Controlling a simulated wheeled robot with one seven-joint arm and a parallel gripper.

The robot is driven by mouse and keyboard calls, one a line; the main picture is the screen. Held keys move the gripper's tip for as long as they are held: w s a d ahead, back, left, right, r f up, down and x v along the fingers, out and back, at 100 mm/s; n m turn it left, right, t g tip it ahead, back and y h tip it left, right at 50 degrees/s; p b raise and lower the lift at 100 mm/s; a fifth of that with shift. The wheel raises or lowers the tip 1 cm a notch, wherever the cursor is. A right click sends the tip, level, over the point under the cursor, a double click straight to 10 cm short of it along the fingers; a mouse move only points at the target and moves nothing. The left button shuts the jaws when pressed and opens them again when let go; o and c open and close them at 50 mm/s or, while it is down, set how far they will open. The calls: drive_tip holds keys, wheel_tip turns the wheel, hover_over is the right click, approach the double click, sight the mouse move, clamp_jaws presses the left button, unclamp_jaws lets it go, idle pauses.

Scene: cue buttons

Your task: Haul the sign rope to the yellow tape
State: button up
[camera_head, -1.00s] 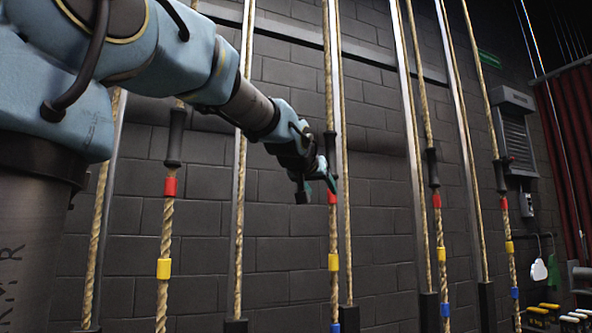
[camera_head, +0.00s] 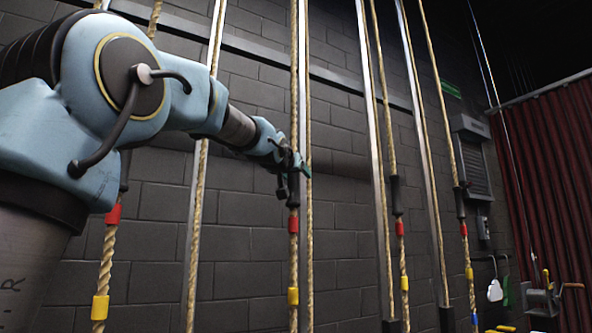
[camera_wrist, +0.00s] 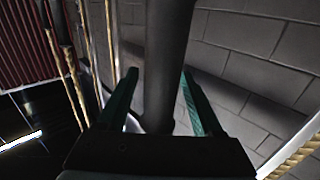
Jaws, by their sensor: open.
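The rope (camera_head: 294,250) in front of my gripper (camera_head: 292,166) has a dark grip sleeve (camera_head: 293,197), a red tape band (camera_head: 293,223) below it and a yellow tape band (camera_head: 293,296) lower down. I see no label that tells which rope is the sign rope. My gripper is at the sleeve's height, above the red band. In the wrist view the sleeve (camera_wrist: 166,50) stands upright between the two open green fingers (camera_wrist: 160,76). I cannot tell whether either finger touches it. The arm and hand hide the sleeve's upper part in the head view.
Other ropes with sleeves and coloured tape hang to the left (camera_head: 109,250) and right (camera_head: 401,250). Plain ropes and metal rails run beside them. A dark brick wall (camera_head: 240,255) stands behind. A hand winch (camera_head: 545,297) and red curtain (camera_head: 550,170) are at the right.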

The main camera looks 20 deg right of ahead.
drive_tip(key=shift+w+d, duration=0.25)
drive_tip(key=shift+c, duration=0.3)
clamp_jaws()
idle(1.0)
